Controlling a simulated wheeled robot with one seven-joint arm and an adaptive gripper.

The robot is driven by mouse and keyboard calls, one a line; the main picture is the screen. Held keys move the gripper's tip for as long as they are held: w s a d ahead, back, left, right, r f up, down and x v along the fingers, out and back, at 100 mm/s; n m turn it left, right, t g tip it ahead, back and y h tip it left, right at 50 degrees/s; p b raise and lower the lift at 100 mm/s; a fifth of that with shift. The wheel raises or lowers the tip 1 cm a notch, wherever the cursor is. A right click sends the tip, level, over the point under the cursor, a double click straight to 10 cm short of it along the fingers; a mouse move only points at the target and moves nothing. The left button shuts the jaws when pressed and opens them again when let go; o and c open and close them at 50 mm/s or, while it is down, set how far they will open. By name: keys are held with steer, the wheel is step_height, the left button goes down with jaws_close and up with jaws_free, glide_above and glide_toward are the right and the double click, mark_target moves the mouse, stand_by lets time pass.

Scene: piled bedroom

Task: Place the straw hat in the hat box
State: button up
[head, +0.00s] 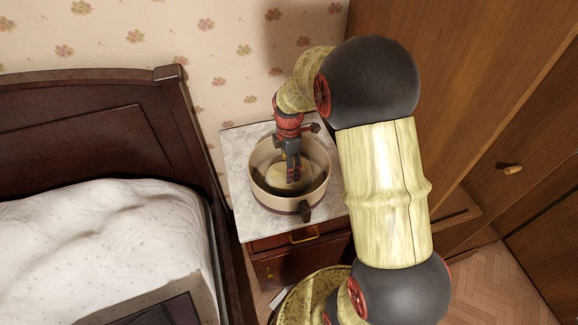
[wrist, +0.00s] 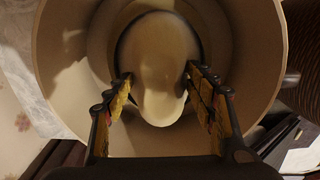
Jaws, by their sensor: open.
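The hat box (head: 262,196) is a round, open, cream-coloured container with a dark band near its base, standing on the bedside cabinet. The straw hat (head: 279,178) shows as a pale rounded shape inside it, partly hidden by my gripper (head: 293,172). In the wrist view the box wall (wrist: 262,50) rings the hat's pale crown (wrist: 158,45). My gripper (wrist: 160,74) is open and reaches down into the box. Its fingers are on either side of the crown; I cannot tell whether they touch it.
The bedside cabinet (head: 243,156) has a pale marble top and a brass-handled drawer (head: 302,236). A dark wooden bed (head: 110,130) with white bedding (head: 100,225) stands at left. A wooden wardrobe (head: 480,90) stands close at right. The flowered wall is behind.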

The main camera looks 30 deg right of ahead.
step_height(320, 180, up, 12)
steer(key=f+p, duration=0.1)
steer(key=p, duration=0.2)
steer(key=s+a+r+m+t, duration=0.1)
steer(key=s+a+r+m, duration=0.25)
steer(key=r, duration=0.25)
steer(key=s+a+r+m+t, duration=0.1)
steer(key=s+a+r+m, duration=0.25)
steer(key=r, duration=0.25)
steer(key=s+a+r+m+t, duration=0.1)
steer(key=s+a+r+m, duration=0.1)
steer(key=s, duration=0.4)
steer(key=s+a+r+m+t, duration=0.2)
steer(key=s+a+m, duration=0.3)
steer(key=s+m, duration=0.1)
steer(key=shift+s+r+t, duration=0.25)
steer(key=shift+s+t, duration=0.05)
steer(key=shift+s, duration=0.2)
steer(key=shift+a, duration=0.1)
steer(key=shift+c, duration=0.9)
